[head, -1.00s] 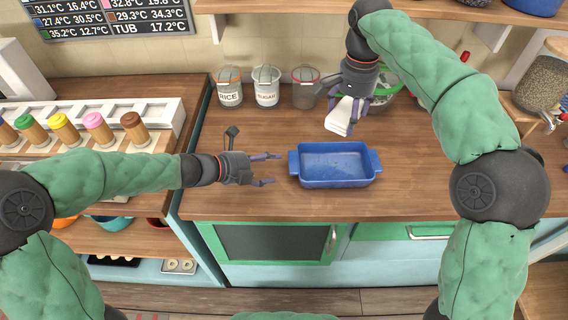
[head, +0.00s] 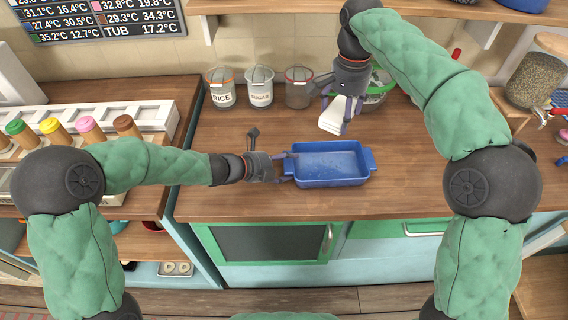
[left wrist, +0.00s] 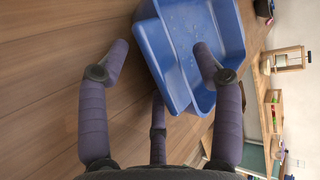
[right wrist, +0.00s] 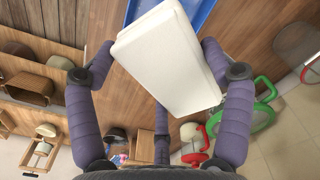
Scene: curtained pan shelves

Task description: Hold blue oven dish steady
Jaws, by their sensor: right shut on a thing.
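The blue oven dish (head: 330,165) sits upright on the wooden counter, with a short handle at each end. My left gripper (head: 290,168) is at the dish's left handle, its fingers spread. In the left wrist view the dish's near end (left wrist: 172,62) reaches between the open fingers; whether they touch it I cannot tell. My right gripper (head: 342,112) is shut on a white block (head: 332,118), held above the counter behind the dish. The white block (right wrist: 165,60) also fills the middle of the right wrist view.
Rice (head: 221,88), sugar (head: 260,88) and red-rimmed (head: 298,90) jars line the back of the counter. A green-rimmed container (head: 378,92) stands behind my right gripper. Colour-capped bottles (head: 88,130) stand at the left. Counter in front of the dish is clear.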

